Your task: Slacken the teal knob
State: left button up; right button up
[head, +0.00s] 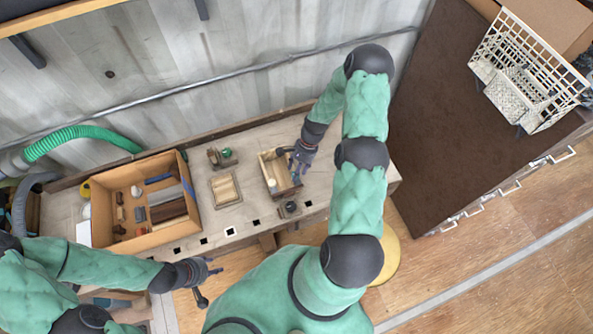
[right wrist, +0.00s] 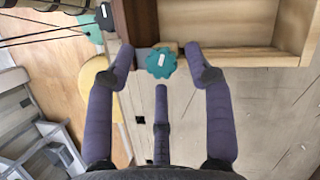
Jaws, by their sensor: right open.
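The teal knob (right wrist: 161,62), a lobed disc with a small white label, sits at the edge of a wooden box (right wrist: 235,57) in the right wrist view. My right gripper (right wrist: 160,68) is open. Two purple fingertips stand left and right of the knob, and the third finger points at it from below in the picture. I see gaps between the fingers and the knob. In the head view my right gripper (head: 291,158) is at the small wooden box (head: 268,176) on the bench. My left gripper (head: 208,272) has its fingers spread, in front of the bench and away from the box.
A cardboard box (head: 97,213) with several items stands left on the bench (head: 234,217). A small wooden tray (head: 225,189) lies between it and the wooden box. A brown counter (head: 450,120) with a white basket (head: 515,60) is on the right.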

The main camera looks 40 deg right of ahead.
jog(key=shift+a+f, duration=0.2)
jog(key=shift+f, duration=0.25)
grip_shut()
